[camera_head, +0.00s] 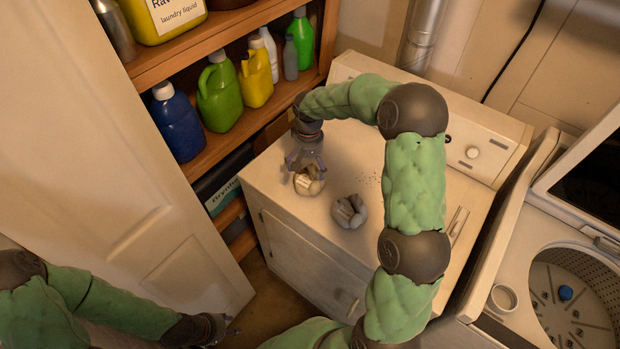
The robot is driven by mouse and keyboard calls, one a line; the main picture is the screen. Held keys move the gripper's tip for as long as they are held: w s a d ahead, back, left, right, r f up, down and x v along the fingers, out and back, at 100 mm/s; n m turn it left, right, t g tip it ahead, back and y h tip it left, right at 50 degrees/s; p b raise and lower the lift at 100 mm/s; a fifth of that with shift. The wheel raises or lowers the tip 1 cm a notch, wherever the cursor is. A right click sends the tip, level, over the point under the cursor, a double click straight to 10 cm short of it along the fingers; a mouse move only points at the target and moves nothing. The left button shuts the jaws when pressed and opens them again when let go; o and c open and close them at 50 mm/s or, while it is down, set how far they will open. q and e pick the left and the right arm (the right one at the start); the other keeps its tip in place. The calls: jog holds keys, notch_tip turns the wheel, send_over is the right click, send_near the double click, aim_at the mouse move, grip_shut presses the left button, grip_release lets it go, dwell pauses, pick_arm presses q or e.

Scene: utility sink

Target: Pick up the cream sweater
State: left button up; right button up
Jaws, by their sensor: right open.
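The cream sweater (309,184) is a small crumpled bundle on top of the white machine, near its left front edge. My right gripper (304,163) reaches down over it from behind, with its fingers open at the bundle's upper side. The fingers partly cover the bundle, and I cannot tell whether they touch it. A grey folded bundle (349,211) lies to the right, apart from the cream one. My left gripper (222,328) hangs low at the bottom left, away from the machine; its jaws are too small and dark to read.
The white machine top (352,150) is mostly clear around the bundles. A wooden shelf (262,104) with several bottles stands behind and left. A white door (130,180) is at the left. An open top-loading washer (510,265) with a blue item (566,292) inside is at the right.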

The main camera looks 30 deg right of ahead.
aim_at(310, 175)
jog(key=shift+s+a+f, duration=0.1)
jog(key=shift+s+f, duration=0.15)
jog(key=shift+f, duration=0.3)
notch_tip(310, 175, down, 4)
jog(key=shift+s+b, duration=0.1)
jog(key=shift+b, duration=0.4)
jog(key=c, duration=1.3)
jog(key=shift+c, duration=0.2)
jog(key=shift+r, duration=0.15)
